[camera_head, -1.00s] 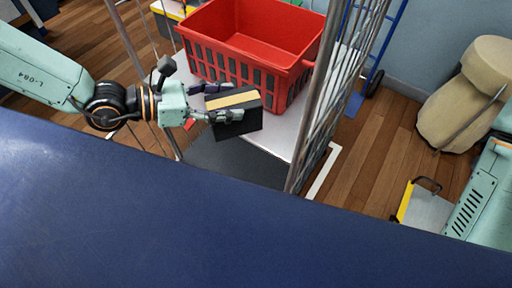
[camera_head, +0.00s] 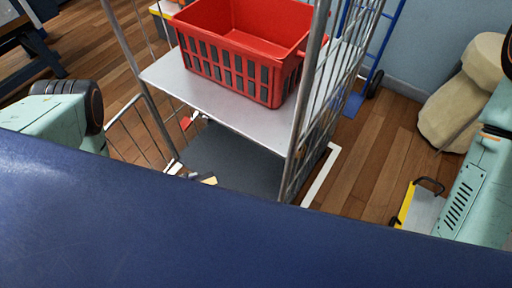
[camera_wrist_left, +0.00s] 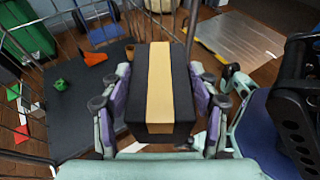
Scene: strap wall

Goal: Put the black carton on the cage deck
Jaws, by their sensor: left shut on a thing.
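The black carton (camera_wrist_left: 183,85) with a tan band fills the middle of the left wrist view. My left gripper (camera_wrist_left: 160,88) is shut on it, with fingers along both sides. In the head view only a small tan and dark piece of the carton (camera_head: 209,180) shows above the blue edge, and my left gripper is mostly hidden there. The cage's dark grey deck (camera_head: 235,160) lies low, under a pale shelf. In the left wrist view a dark flat surface (camera_wrist_left: 85,105) lies beyond and left of the carton. My right gripper is out of view.
A red basket (camera_head: 245,50) stands on the pale shelf (camera_head: 215,100) above the deck. Metal cage posts (camera_head: 307,90) rise at the sides. Small red and green pieces (camera_wrist_left: 60,85) show at left in the wrist view. A yellow-edged platform (camera_head: 422,207) is at right.

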